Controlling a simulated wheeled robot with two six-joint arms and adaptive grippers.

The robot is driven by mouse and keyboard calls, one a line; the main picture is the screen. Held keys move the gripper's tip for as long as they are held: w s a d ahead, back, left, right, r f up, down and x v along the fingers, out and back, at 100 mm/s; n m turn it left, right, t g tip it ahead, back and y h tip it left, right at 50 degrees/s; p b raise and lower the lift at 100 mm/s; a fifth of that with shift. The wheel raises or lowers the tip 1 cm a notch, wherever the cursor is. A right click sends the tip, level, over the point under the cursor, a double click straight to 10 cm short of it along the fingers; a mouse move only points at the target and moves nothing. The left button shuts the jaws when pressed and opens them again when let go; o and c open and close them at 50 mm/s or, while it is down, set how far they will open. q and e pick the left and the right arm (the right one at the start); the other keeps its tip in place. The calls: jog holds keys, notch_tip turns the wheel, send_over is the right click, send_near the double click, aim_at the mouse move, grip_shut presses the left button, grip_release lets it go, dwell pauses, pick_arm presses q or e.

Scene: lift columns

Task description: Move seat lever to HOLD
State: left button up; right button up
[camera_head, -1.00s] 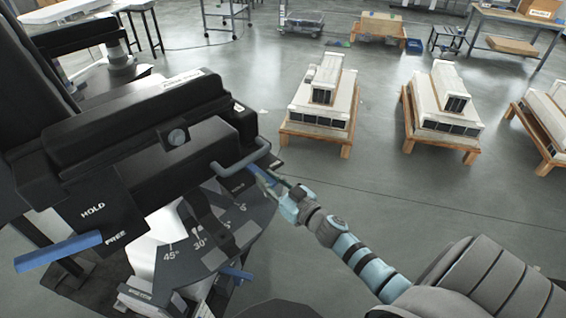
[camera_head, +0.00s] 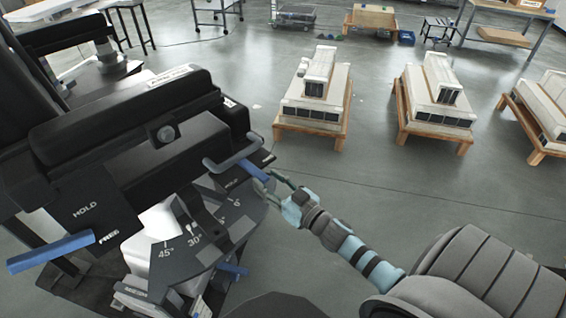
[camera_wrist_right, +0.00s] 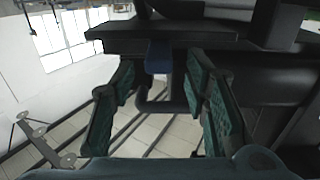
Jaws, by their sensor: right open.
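A blue lever (camera_head: 254,171) sticks out at the right side of the black seat frame, beside a grey loop handle (camera_head: 236,156). Another blue lever (camera_head: 50,252) stands on the left, next to a black plate (camera_head: 95,212) marked HOLD and FREE, near the FREE marking. My right gripper (camera_head: 272,182) is open just right of the right-hand lever. In the right wrist view that blue lever (camera_wrist_right: 158,57) lies ahead, between the lines of the green finger pads (camera_wrist_right: 158,92); the pads are not closed on it. My left gripper is out of view.
A dark angle plate (camera_head: 195,248) with degree markings and a lower blue handle (camera_head: 232,268) sit below the frame. Wooden stands with white models (camera_head: 313,95) stand behind on the floor. The grey floor (camera_head: 430,200) right of my gripper is clear.

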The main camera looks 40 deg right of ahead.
jog(key=s+d, duration=0.1)
jog(key=s, duration=0.7)
jog(key=shift+s, duration=0.2)
